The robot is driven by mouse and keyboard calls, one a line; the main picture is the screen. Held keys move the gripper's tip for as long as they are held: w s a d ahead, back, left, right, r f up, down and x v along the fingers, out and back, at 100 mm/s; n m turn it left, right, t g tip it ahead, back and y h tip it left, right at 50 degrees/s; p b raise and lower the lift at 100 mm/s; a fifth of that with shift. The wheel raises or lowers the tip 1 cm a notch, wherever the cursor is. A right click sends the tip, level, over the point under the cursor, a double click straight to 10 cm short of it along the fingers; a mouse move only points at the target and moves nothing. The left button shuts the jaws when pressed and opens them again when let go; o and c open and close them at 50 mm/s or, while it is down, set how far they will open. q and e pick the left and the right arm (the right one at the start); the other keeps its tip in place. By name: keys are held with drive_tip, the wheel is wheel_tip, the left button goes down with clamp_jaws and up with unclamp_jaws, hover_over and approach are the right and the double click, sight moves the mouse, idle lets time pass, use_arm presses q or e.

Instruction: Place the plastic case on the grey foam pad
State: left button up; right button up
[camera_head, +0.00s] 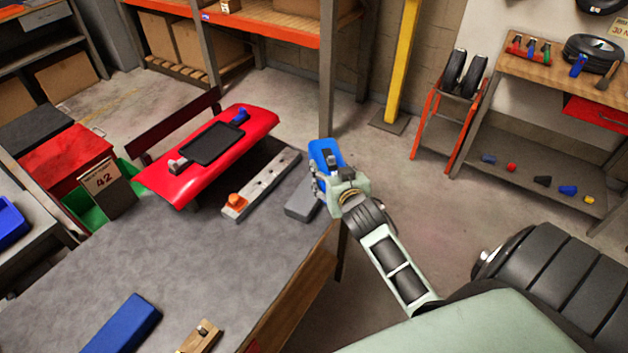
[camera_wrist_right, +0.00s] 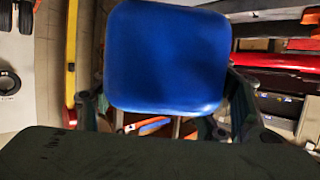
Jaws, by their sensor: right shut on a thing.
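My right gripper (camera_head: 322,178) is shut on a blue plastic case (camera_head: 324,152), held at the table's far right corner. In the right wrist view the case (camera_wrist_right: 166,58) fills the upper middle, between the fingers (camera_wrist_right: 168,108). A small grey block (camera_head: 302,200), which looks like the grey foam pad, lies on the grey tabletop just left of and below the gripper. The gripper and case appear raised above the table; the exact gap cannot be told. Part of the case is hidden behind the gripper in the head view. My left gripper is out of view.
A grey strip with an orange knob (camera_head: 236,201) lies left of the pad. Beyond it is a red panel (camera_head: 165,178) bearing a black tray (camera_head: 211,144). A blue box (camera_head: 122,325) and a wooden block (camera_head: 201,337) sit at the table's near side. The table's middle is clear.

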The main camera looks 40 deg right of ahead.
sight(324, 207)
drive_tip(key=w+f, duration=0.1)
drive_tip(key=w, duration=0.1)
drive_tip(key=w+a+f, duration=0.1)
drive_tip(key=w, duration=0.1)
drive_tip(key=w+f, duration=0.1)
drive_tip(key=w, duration=0.1)
drive_tip(key=shift+w+a+f, duration=0.15)
drive_tip(key=shift+a+f, duration=0.05)
drive_tip(key=shift+f, duration=0.15)
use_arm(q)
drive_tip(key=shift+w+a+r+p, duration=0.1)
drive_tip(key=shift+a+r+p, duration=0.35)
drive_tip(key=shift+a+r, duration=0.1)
use_arm(e)
drive_tip(key=shift+a+f, duration=0.1)
drive_tip(key=shift+f, duration=2)
drive_tip(key=o, duration=1.6)
drive_tip(key=shift+c, duration=0.2)
use_arm(q)
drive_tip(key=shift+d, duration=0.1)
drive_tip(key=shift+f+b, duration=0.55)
drive_tip(key=shift+b, duration=0.05)
use_arm(e)
drive_tip(key=v, duration=1.2)
